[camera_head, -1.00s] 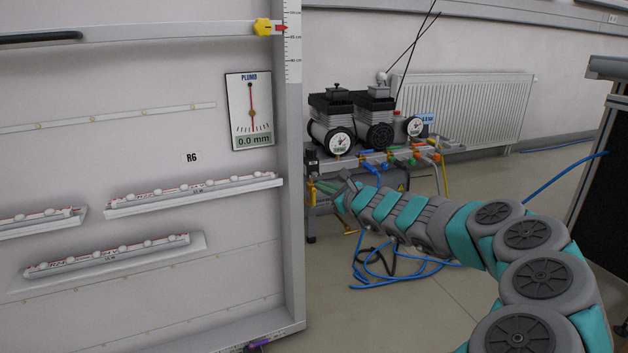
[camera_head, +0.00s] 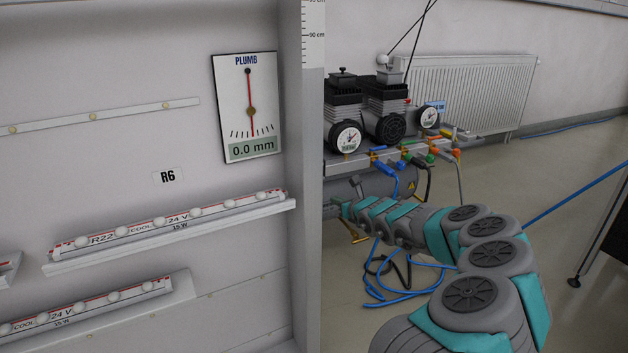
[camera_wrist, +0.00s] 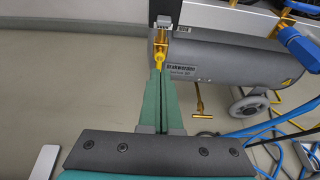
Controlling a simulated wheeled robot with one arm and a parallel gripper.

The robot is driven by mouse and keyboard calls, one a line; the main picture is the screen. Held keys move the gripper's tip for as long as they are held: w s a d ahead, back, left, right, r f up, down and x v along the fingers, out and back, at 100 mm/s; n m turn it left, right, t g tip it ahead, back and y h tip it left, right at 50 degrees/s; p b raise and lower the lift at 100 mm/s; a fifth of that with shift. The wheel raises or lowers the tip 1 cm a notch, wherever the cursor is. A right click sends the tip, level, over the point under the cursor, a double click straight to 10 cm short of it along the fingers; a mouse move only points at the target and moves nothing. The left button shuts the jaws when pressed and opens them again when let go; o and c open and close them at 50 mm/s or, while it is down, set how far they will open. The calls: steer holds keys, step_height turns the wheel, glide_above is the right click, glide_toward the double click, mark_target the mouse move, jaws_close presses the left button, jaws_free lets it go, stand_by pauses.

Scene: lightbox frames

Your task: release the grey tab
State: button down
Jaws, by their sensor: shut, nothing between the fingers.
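My gripper (camera_wrist: 160,74) shows in the wrist view with its two green fingers together and nothing between them. Just beyond the fingertips hangs a yellow fitting (camera_wrist: 159,57) with a small grey piece (camera_wrist: 163,24) on top, in front of the grey tank (camera_wrist: 215,62). I cannot tell whether this grey piece is the grey tab. I also cannot tell whether the fingertips touch the fitting or only line up with it. In the head view my arm reaches to the compressor's left end, and the fingertips cannot be made out beside the panel edge.
The white panel (camera_head: 110,210) with light strips and a plumb gauge (camera_head: 248,107) fills the left; its edge post (camera_head: 309,180) stands close to my arm's end. Coloured hoses leave the manifold (camera_head: 400,150); a blue hose (camera_head: 385,295) loops on the floor. A radiator (camera_head: 470,92) stands behind.

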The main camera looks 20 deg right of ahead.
steer(key=shift+f, duration=0.1)
steer(key=shift+w, duration=0.1)
steer(key=shift+p+x, duration=1.6)
steer(key=shift+x, duration=3.3)
steer(key=shift+r, duration=2)
step_height(320, 180, up, 3)
steer(key=p, duration=0.2)
steer(key=shift+r+p, duration=0.2)
steer(key=shift+p, duration=0.2)
steer(key=shift+f, duration=0.1)
